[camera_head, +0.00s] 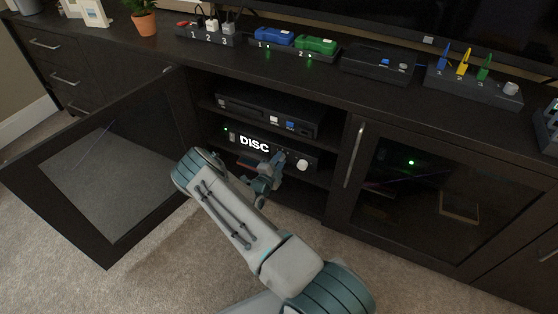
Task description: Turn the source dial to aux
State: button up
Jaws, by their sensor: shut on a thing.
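The black receiver (312,156) sits on the middle shelf of the open cabinet, and its lit display (254,144) reads DISC. A pale round knob (302,165) shows at the right of its front, clear of my gripper. My gripper (281,158) reaches into the cabinet and is shut at the receiver's front, between the display and that knob. The source dial appears to be what it holds; the fingers hide it, so its pointer cannot be read.
The left glass door (110,165) stands wide open; the right door (430,195) is shut. A black player (266,112) sits on the shelf above. The cabinet top carries a plant pot (145,23), a blue block (274,36), a green block (316,45) and a switch box (474,85).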

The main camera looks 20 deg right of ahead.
jog(key=m+p, duration=0.1)
jog(key=m, duration=0.3)
jog(key=shift+m, duration=0.3)
jog(key=m+p, duration=0.1)
jog(key=m, duration=0.2)
jog(key=shift+m+p, duration=0.3)
jog(key=m+p, duration=0.1)
jog(key=m, duration=0.2)
jog(key=shift+m, duration=0.3)
jog(key=shift+a+f+m+p, duration=0.15)
jog(key=shift+m+p, duration=0.4)
jog(key=shift+m, duration=1.15)
jog(key=o, duration=0.7)
